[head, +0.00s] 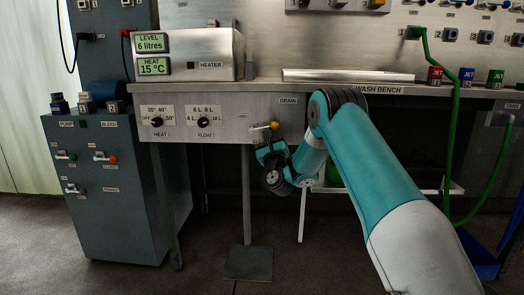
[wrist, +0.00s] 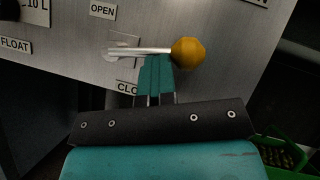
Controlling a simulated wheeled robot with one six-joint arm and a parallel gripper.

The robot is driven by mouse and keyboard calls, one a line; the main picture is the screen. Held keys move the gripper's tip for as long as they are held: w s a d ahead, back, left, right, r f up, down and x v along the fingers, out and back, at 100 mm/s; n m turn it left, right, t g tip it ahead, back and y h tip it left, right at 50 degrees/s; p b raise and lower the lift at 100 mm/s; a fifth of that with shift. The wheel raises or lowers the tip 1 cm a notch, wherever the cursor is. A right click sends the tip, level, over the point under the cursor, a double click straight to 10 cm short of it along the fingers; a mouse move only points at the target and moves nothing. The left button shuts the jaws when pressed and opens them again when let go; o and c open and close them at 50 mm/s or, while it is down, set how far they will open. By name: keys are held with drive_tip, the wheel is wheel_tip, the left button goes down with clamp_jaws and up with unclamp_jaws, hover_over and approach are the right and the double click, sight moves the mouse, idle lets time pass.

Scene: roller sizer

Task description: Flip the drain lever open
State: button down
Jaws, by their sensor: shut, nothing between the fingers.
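The drain lever (wrist: 140,50) is a silver rod with a yellow ball knob (wrist: 188,53) at its right end, on the grey panel. In the wrist view it lies about level, between an OPEN label above and a partly hidden label starting CLO below. In the head view its yellow knob (head: 275,125) shows under the DRAIN label. My gripper (wrist: 154,62) is shut and empty, its fingertips just under the rod, left of the knob. I cannot tell whether they touch the rod. In the head view my gripper (head: 268,142) is just below the lever.
The panel carries HEAT (head: 157,122) and FLOAT (head: 203,122) dials to the left. Above stands a heater box (head: 215,55) with displays reading 6 litres and 15 °C. A grey cabinet (head: 125,210) stands at left. A green hose (head: 455,130) hangs at right.

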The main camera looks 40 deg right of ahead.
wheel_tip(320, 180, up, 4)
drive_tip(key=n+y, duration=0.2)
drive_tip(key=n, duration=0.2)
drive_tip(key=n+y, duration=0.3)
drive_tip(key=n, duration=0.1)
drive_tip(key=shift+w+a+r+n+g+y+p, duration=0.1)
drive_tip(key=shift+n+g+y+p, duration=0.2)
drive_tip(key=shift+p, duration=0.1)
drive_tip(key=n+p, duration=0.1)
drive_tip(key=r+n+g+y+p, duration=0.1)
drive_tip(key=n+p, duration=0.1)
drive_tip(key=p, duration=0.1)
drive_tip(key=shift+w+a+r+n+y, duration=0.3)
drive_tip(key=shift+w+a+n+y, duration=0.05)
drive_tip(key=shift+a+n+y, duration=0.05)
drive_tip(key=n+p, duration=0.1)
drive_tip(key=g+p, duration=0.1)
drive_tip(key=shift+w+a+r+n+p, duration=0.2)
drive_tip(key=shift+a+n+p, duration=0.05)
drive_tip(key=shift+n+p, duration=0.15)
drive_tip(key=shift+w+a+n+g+y+p, duration=0.15)
drive_tip(key=shift+n+g+y+p, duration=0.15)
drive_tip(key=shift+n+y+p, duration=0.15)
drive_tip(key=shift+f, duration=0.1)
